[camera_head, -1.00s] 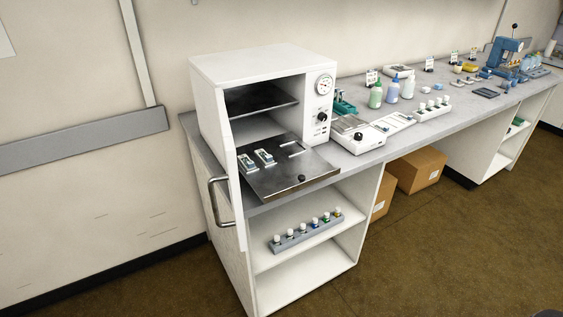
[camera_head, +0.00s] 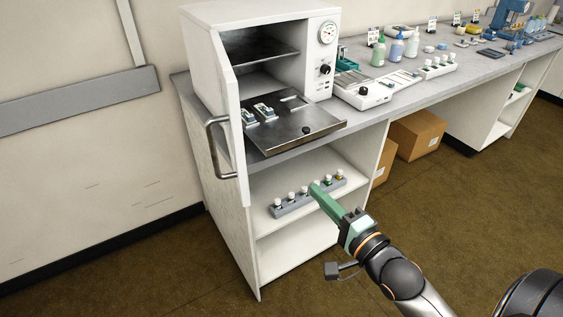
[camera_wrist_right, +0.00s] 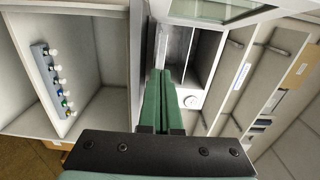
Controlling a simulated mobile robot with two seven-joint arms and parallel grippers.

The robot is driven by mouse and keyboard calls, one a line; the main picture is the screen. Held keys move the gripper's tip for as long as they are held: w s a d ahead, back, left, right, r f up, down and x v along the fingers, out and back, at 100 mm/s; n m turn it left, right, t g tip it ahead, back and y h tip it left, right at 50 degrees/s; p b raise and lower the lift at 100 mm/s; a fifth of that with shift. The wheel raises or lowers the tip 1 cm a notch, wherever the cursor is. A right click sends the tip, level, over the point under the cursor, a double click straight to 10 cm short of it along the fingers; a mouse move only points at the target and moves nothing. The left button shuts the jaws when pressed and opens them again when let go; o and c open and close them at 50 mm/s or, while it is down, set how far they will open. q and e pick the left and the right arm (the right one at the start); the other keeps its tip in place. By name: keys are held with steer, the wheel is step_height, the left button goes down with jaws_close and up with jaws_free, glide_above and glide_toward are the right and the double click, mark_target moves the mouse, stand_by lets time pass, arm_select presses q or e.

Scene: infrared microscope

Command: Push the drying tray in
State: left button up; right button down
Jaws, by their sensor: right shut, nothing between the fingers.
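The drying tray (camera_head: 281,137) is a dark metal sheet pulled out of the white oven (camera_head: 265,22), sticking out over the bench's front edge. It has a round black knob (camera_head: 306,130) near its front, and two small pieces (camera_head: 263,111) lie at its left, with a slot behind. The oven door (camera_head: 236,125) stands open at the left. My right gripper (camera_head: 315,188) is shut and empty, in front of the shelf below the tray and apart from it. Its green fingers (camera_wrist_right: 163,100) also show together in the right wrist view. My left gripper is not in view.
A grey rack (camera_head: 304,196) of capped vials stands on the shelf under the bench, just behind my fingertips in the head view. The door's handle (camera_head: 214,146) juts out at the left. Instruments and bottles (camera_head: 396,50) stand on the bench to the right. The brown floor in front is clear.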

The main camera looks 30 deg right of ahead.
mark_target(277, 150)
steer(key=w, duration=0.8)
steer(key=w+a, duration=0.1)
steer(key=w, duration=0.4)
steer(key=shift+r, duration=0.1)
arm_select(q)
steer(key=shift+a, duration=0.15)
arm_select(e)
steer(key=shift+w, duration=0.45)
steer(key=shift+w, duration=0.15)
steer(key=w, duration=0.4)
steer(key=w+b, duration=0.1)
steer(key=w, duration=0.3)
steer(key=w+a, duration=0.1)
steer(key=w, duration=0.3)
steer(key=shift+b, duration=0.3)
steer(key=shift+w, duration=0.4)
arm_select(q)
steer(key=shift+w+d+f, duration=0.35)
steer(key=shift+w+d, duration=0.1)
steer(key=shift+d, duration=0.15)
